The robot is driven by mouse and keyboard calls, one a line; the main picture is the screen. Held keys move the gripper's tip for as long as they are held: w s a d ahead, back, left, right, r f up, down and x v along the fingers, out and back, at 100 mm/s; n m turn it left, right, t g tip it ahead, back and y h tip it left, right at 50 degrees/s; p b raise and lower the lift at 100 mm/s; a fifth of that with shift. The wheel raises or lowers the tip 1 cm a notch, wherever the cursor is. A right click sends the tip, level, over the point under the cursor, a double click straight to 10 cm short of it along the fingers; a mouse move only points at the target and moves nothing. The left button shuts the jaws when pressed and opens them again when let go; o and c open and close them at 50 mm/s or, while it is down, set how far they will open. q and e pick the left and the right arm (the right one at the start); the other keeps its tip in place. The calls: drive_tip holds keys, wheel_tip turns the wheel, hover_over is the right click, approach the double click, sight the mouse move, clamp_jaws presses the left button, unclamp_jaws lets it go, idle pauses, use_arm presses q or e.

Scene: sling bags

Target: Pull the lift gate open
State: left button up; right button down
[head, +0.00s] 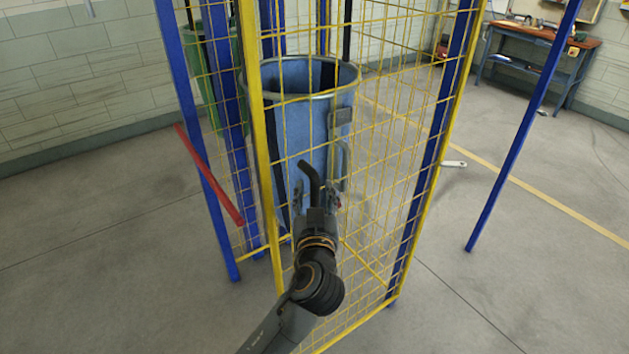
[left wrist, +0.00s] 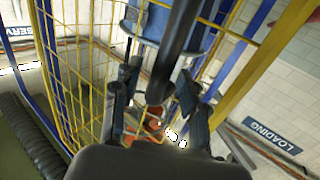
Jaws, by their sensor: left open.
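The lift gate shows in the head view as a tall yellow-framed wire mesh panel (head: 261,130) by blue posts. In the left wrist view yellow mesh (left wrist: 80,75) stands at the left. A dark bent handle (head: 311,176) rises at the gate front; in the left wrist view a dark bar (left wrist: 177,45) comes down between the fingers. My left gripper (head: 317,197) is open at the handle's lower end, with its fingers either side of the bar in the left wrist view (left wrist: 158,105). Whether they touch it I cannot tell. My right gripper is not in view.
A blue bin (head: 306,125) with a grey rim stands behind the mesh, and a green bin (head: 222,85) behind it to the left. A red bar (head: 208,172) juts out at the left. A free-standing blue post (head: 520,135) is at right. Floor at left is clear.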

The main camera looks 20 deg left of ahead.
use_arm(q)
drive_tip(key=shift+w+a, duration=0.2)
drive_tip(key=shift+w, duration=0.35)
clamp_jaws()
drive_tip(key=shift+w+f, duration=0.1)
drive_tip(key=shift+w, duration=0.05)
